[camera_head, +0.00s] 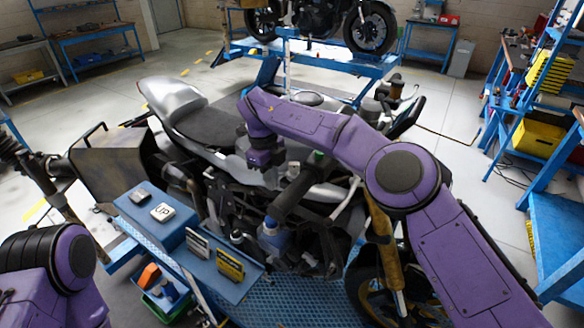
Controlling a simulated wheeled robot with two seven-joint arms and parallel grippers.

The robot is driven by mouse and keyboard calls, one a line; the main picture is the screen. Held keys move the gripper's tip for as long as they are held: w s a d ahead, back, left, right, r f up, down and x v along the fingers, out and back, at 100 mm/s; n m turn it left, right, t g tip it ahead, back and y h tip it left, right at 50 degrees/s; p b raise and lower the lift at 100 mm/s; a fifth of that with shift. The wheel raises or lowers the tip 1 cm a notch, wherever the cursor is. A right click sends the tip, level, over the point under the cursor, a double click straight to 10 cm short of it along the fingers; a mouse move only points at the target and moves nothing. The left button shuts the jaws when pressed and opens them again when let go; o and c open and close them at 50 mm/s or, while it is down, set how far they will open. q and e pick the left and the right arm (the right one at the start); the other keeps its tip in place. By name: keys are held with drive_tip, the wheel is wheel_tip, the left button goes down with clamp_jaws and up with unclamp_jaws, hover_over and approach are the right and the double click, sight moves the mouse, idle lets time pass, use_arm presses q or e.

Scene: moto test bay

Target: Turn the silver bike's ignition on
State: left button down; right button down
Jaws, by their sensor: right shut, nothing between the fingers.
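The silver bike (172,98) stands across the middle of the view, its silver tail and dark seat at the left and a gold fork (381,232) at the right. My right arm crosses in front of its handlebar area and hides much of it. My right gripper (263,160) points down over the middle of the bike, beside the seat. It is shut and empty; whether it touches the bike I cannot tell. I cannot make out the ignition. My left arm shows at the lower left, but its gripper is out of view.
The bike is on a blue lift platform (290,303). Another motorcycle (370,27) is on a raised blue stand behind. Blue shelving (556,205) lines the right. Open floor lies at the back left.

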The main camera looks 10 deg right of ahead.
drive_tip(key=shift+w+a, duration=0.1)
drive_tip(key=shift+a, duration=0.05)
wheel_tip(320, 180, up, 9)
drive_tip(key=s, duration=0.1)
drive_tip(key=shift+d, duration=0.25)
idle(0.8)
